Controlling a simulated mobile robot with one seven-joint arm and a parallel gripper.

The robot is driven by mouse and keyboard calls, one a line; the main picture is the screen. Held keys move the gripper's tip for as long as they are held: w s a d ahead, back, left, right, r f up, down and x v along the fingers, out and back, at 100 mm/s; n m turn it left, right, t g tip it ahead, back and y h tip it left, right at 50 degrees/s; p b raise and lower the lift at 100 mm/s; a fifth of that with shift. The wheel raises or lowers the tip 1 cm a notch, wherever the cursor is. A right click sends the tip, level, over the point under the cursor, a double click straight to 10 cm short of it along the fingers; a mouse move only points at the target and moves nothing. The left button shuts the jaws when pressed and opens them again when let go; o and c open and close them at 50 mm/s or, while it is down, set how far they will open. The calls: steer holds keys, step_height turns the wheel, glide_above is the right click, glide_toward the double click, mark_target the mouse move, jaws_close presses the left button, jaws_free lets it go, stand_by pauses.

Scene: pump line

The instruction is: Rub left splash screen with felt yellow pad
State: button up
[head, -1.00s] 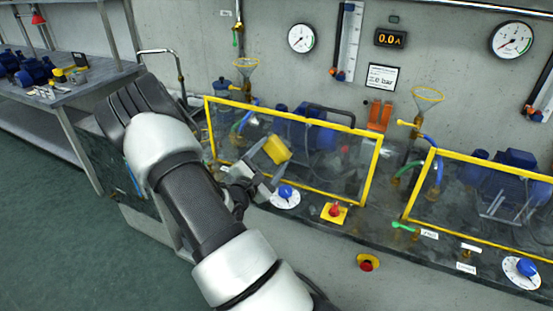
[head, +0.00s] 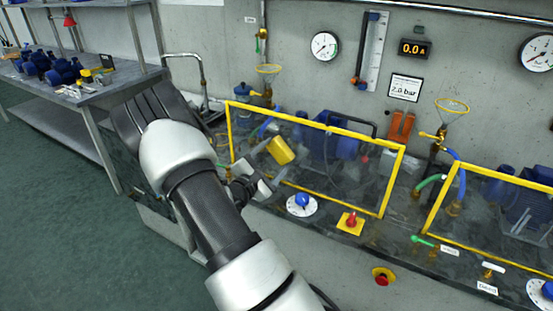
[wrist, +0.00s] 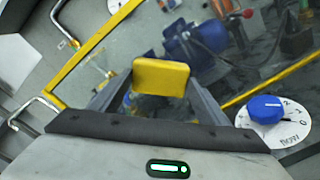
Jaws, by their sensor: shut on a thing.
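The left splash screen (head: 335,170) is a clear panel in a yellow frame, standing on the bench in front of a blue pump. My gripper (head: 266,168) is shut on the yellow felt pad (head: 281,150) and holds it in front of the screen's left half. In the wrist view the pad (wrist: 161,77) sits between the fingertips (wrist: 160,92), with the screen's frame (wrist: 92,55) beyond it. I cannot tell whether the pad touches the clear panel. The fingers hide part of the screen's lower left.
A blue knob (head: 302,201) and a red switch on a yellow plate (head: 350,223) stand on the bench before the screen. A second yellow-framed screen (head: 490,215) is at the right. A grey shelf (head: 75,95) with blue parts is at the left.

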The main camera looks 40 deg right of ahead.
step_height(320, 180, up, 2)
steer(key=shift+r+p, duration=0.25)
steer(key=shift+p, duration=0.3)
steer(key=shift+s+d+f+b, duration=0.15)
steer(key=shift+s+d, duration=0.35)
steer(key=shift+s, duration=0.7)
steer(key=shift+s+d+r+b, duration=0.1)
steer(key=shift+s+d+b, duration=0.3)
steer(key=shift+s, duration=0.8)
steer(key=shift+s+d+f+b, duration=0.1)
steer(key=shift+s+d, duration=0.5)
steer(key=shift+s, duration=0.6)
steer(key=shift+w, duration=0.1)
steer(key=shift+w+a, duration=0.35)
steer(key=shift+w, duration=0.45)
steer(key=shift+w+a, duration=0.4)
steer(key=shift+w, duration=0.45)
steer(key=shift+w+a, duration=0.35)
steer(key=shift+w, duration=0.45)
steer(key=shift+w+a+b, duration=0.2)
steer(key=shift+w+b, duration=0.05)
steer(key=shift+w, duration=0.25)
steer(key=shift+w+a+b, duration=0.15)
steer(key=shift+w+b, duration=0.05)
steer(key=shift+w, duration=0.3)
steer(key=shift+a, duration=0.1)
steer(key=shift+v, duration=2.9)
